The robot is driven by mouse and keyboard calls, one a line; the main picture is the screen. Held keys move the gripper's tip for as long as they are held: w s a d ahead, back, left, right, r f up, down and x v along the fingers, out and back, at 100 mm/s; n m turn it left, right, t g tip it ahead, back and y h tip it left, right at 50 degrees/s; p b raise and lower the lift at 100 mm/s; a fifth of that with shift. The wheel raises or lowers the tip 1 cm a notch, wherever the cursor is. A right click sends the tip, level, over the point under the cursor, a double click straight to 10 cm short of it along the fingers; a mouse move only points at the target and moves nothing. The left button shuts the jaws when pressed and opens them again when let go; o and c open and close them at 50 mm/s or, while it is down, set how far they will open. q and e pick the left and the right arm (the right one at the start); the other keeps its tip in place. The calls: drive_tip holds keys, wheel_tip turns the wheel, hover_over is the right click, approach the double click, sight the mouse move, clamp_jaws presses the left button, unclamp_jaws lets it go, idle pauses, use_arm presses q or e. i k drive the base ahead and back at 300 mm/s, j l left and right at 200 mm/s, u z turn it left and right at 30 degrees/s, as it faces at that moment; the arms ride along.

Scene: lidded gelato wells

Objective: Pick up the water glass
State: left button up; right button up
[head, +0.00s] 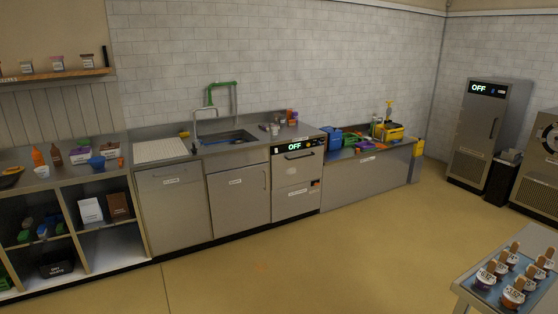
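I cannot make out a water glass for certain. Some small items (273,128) stand on the steel counter to the right of the sink (232,137), too small to tell apart. Neither of my grippers shows in the head view.
A steel counter with cabinets (237,196) runs along the tiled wall. A lower bench (368,170) with colourful bins stands to its right. A table (468,287) with several labelled cups on a blue tray is at the lower right. The yellow floor between (310,255) is clear.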

sight(274, 131)
drive_tip(key=i+u, duration=0.15)
drive_tip(key=i, duration=2.85)
